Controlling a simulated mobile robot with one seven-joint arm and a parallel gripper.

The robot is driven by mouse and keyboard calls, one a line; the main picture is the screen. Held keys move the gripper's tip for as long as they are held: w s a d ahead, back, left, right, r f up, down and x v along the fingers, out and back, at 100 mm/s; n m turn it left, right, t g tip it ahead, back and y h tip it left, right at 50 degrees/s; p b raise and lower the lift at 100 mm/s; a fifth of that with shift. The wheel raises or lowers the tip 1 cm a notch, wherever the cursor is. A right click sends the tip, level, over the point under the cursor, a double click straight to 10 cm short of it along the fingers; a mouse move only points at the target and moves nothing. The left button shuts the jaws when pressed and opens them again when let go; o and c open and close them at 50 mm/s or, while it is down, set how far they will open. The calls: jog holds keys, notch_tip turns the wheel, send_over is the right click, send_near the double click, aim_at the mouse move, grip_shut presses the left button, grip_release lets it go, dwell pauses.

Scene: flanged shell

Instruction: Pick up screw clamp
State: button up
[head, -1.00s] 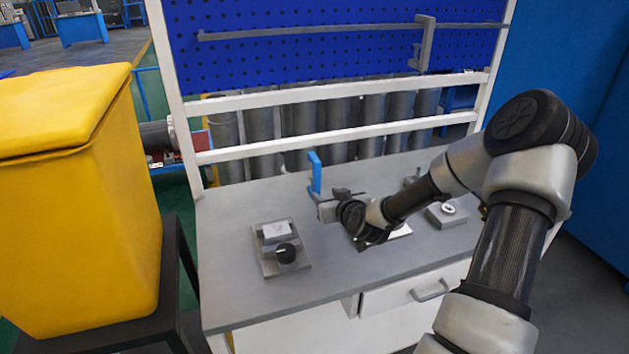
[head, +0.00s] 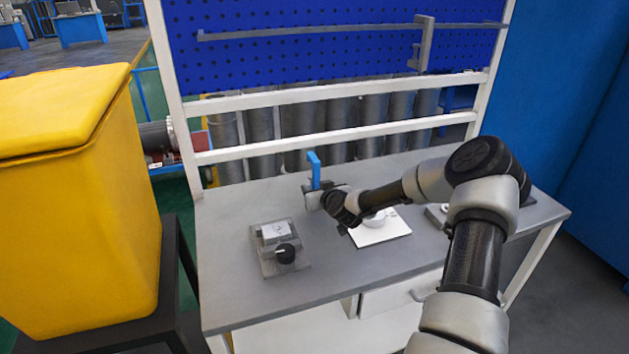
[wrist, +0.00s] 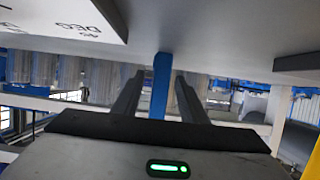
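A blue upright piece with a short bend at its top, which I take to be the screw clamp (head: 315,172), stands at the back edge of the grey table. My gripper (head: 313,190) is right at its lower part and hides that part in the head view. In the wrist view the blue bar (wrist: 161,85) shows between the two dark fingers of my gripper (wrist: 159,76). The fingers are apart, with a visible gap on each side of the bar.
The grey table (head: 225,290) holds a fixture with a black knob (head: 285,253) at left. A white plate (head: 385,237) with a round part lies under my arm. A grey block (head: 436,214) is farther right. A yellow bin (head: 75,210) stands left; a blue pegboard (head: 300,60) is behind.

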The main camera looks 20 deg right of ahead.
aim_at(316, 160)
grip_shut()
jog(key=shift+r, duration=0.1)
notch_tip(316, 160, up, 10)
jog(key=s+a+r+p, duration=0.4)
jog(key=s+a+r, duration=0.2)
jog(key=r, duration=0.3)
jog(key=s+a+r+p, duration=0.5)
jog(key=s+a+r, duration=0.2)
jog(key=a+r, duration=0.2)
jog(key=shift+s+r, duration=0.25)
jog(key=shift+r, duration=0.15)
